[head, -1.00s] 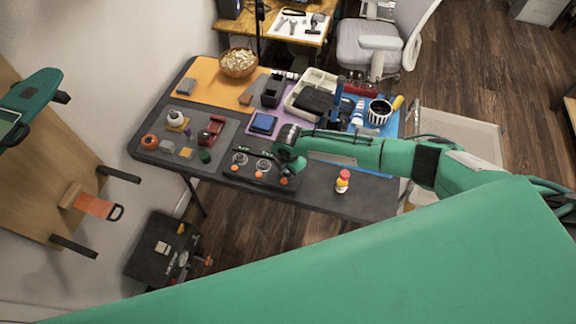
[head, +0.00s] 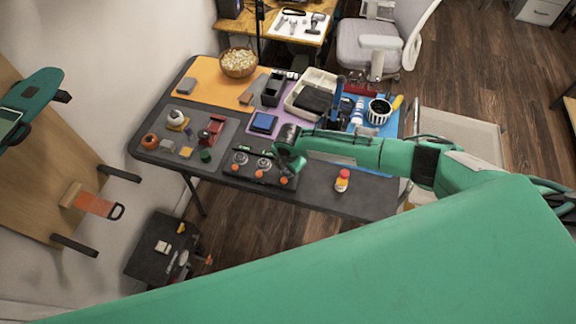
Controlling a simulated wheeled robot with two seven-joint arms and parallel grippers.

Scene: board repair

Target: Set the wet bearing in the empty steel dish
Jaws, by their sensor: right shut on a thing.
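A dark tray (head: 228,169) at the front edge of the table holds round steel dishes, with orange round pieces along its front. One steel dish (head: 240,159) is at the left and a second steel dish (head: 264,164) is in the middle. The right end of the tray is partly covered by my right wrist. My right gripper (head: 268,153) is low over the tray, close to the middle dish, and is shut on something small. The bearing itself is too small or hidden to make out. My left gripper is out of view.
A grey mat (head: 160,133) with wheels and small parts lies left of the tray.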

